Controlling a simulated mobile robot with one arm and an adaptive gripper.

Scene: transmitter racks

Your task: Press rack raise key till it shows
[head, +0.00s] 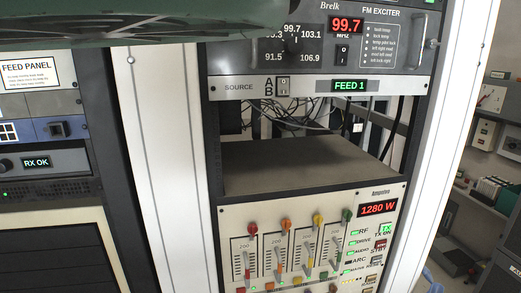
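The rack (213,150) stands in the middle, with an amplifier panel (228,217) at its bottom marked Kempston or similar. Its red display (377,208) reads 1280 W. Small keys and lamps run down the panel's right side, including a lit green TX lamp (386,229) and a dark red key (380,245). I cannot make out a key labelled raise; the lower part of the panel is cut off by the picture's bottom edge. My gripper is not in view.
Above are an FM exciter (408,50) reading 99.7 and a source strip (232,90) showing FEED 1. An open bay with loose cables (300,122) lies between. A feed panel (40,73) is at left. A large greenish shape covers the top left.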

